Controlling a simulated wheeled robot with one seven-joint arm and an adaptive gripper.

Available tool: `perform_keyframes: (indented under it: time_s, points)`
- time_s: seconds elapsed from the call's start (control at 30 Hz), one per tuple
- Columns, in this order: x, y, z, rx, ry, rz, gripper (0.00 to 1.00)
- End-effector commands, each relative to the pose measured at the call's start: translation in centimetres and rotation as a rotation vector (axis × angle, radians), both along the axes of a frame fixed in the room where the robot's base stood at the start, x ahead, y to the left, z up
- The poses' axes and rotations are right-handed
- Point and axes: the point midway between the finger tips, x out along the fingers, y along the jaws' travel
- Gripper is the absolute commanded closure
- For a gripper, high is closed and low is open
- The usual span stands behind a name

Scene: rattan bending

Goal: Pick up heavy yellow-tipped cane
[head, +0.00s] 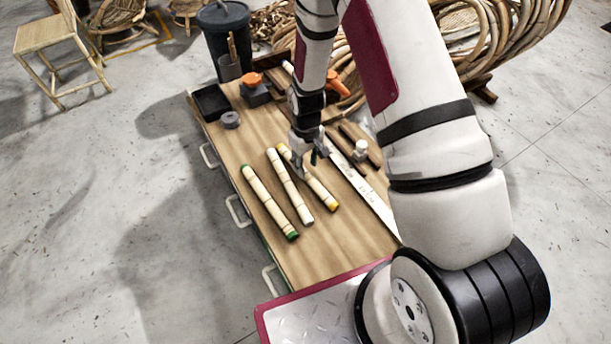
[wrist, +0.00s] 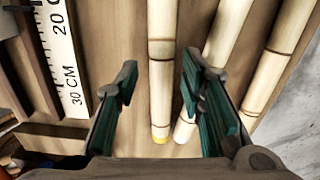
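The yellow-tipped cane (head: 320,190) lies on the wooden bench top, the rightmost of three pale canes. My gripper (head: 304,155) is low over its far part, hiding some of it in the head view. In the wrist view the yellow-tipped cane (wrist: 161,60) runs between the two spread green-padded fingers of my gripper (wrist: 160,70), with wood visible on both sides. The fingers are open and do not appear to touch it. I cannot tell how far down they reach. A plain-ended cane (head: 290,187) and a green-tipped cane (head: 268,203) lie to its left.
Orange-topped tools (head: 254,88), a black tray (head: 211,103) and a dark tape roll (head: 230,119) sit at the back. The bench's front (head: 325,245) is clear.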

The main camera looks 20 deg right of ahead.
Motion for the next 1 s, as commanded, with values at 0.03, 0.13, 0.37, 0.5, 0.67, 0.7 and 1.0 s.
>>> perform_keyframes:
  time_s: [0.03, 0.13, 0.37, 0.5, 0.67, 0.7, 1.0]
  points:
    - [-0.1, 0.1, -1.0, 0.0, 0.002, 0.0, 0.64]
    - [-0.1, 0.2, -2.6, 0.0, 0.001, 0.0, 0.64]
    - [-0.1, 0.2, -4.2, 0.0, 0.0, -0.001, 0.64]
    - [-0.1, 0.2, -4.1, 0.0, 0.0, -0.001, 0.64]
    - [-0.1, 0.2, -4.1, 0.0, 0.0, 0.0, 0.98]
    - [-0.1, 0.2, -4.1, 0.0, 0.0, 0.0, 1.0]
    - [-0.1, 0.2, -4.0, 0.0, 0.0, 0.0, 1.0]
